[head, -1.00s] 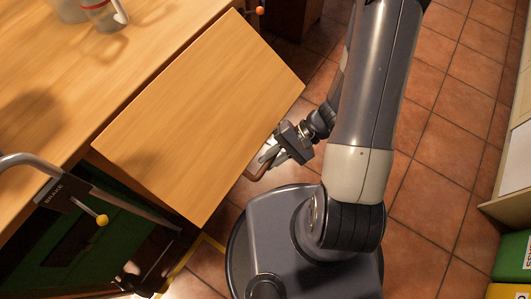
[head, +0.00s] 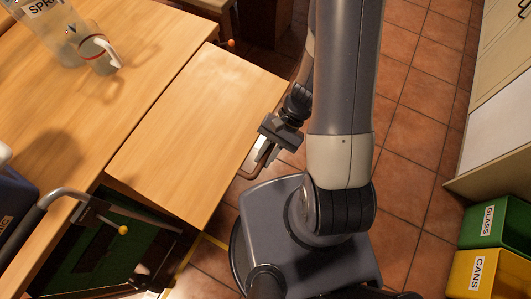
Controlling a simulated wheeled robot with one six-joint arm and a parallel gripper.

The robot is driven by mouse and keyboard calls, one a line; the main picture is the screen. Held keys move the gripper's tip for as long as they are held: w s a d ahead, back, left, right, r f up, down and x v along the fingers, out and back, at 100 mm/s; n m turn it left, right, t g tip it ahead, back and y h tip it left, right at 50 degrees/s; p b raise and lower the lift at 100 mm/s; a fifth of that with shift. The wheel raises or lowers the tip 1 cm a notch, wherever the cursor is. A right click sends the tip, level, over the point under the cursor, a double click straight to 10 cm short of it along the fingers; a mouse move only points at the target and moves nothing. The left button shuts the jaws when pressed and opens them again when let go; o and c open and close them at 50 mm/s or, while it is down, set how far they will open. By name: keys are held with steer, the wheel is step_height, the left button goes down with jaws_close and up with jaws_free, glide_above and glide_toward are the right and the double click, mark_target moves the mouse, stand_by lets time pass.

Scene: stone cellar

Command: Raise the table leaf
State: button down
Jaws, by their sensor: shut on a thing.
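The table leaf (head: 196,125) is a light wood panel along the right side of the wooden table (head: 130,82) in the head view. It stands out from the table edge and looks close to level with the tabletop. Whether it is exactly flush I cannot tell. My gripper (head: 263,152) is at the leaf's outer right edge, shut on a copper-coloured handle (head: 247,174). The fingers partly hide the handle. The leaf's underside and any support under it are hidden.
A metal bar with a yellow knob (head: 123,230) is at lower left. A green bin (head: 497,222) and a yellow bin (head: 474,273) stand at right. Tiled floor (head: 415,130) is clear between.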

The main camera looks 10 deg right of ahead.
steer(key=shift+r+p, duration=0.45)
steer(key=shift+r, duration=0.65)
steer(key=c, duration=1.4)
jaws_free()
steer(key=shift+o, duration=0.2)
steer(key=v, duration=1.1)
steer(key=shift+p, duration=0.45)
steer(key=shift+a, duration=0.1)
steer(key=b+x, duration=0.1)
steer(key=x, duration=1)
steer(key=shift+f, duration=0.1)
